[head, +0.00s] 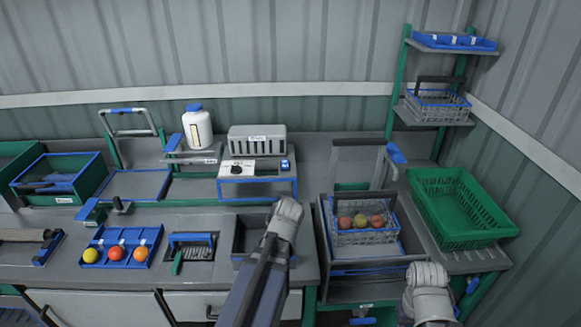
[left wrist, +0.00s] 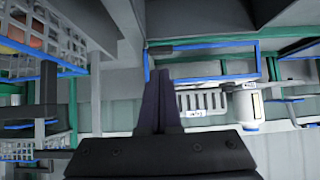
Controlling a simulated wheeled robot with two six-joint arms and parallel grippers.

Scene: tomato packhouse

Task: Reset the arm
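My left arm (head: 265,270) reaches up from the bottom of the head view, and its pale joint (head: 287,215) is over the dark sink-like recess in the counter. In the left wrist view the dark fingers of my left gripper (left wrist: 160,105) are together, with nothing seen between them. In the head view these fingers are hidden. My right arm (head: 430,290) shows only as a pale joint at the lower right, in front of the crate stand. The fingers of my right gripper are not visible.
A wire basket with several tomatoes (head: 362,236) stands right of my left arm. A green crate (head: 458,208) is farther right. A blue tray with tomatoes (head: 122,234) lies left. A scale (head: 257,180) and white bottle (head: 197,128) stand behind. Air above the counter is mostly clear.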

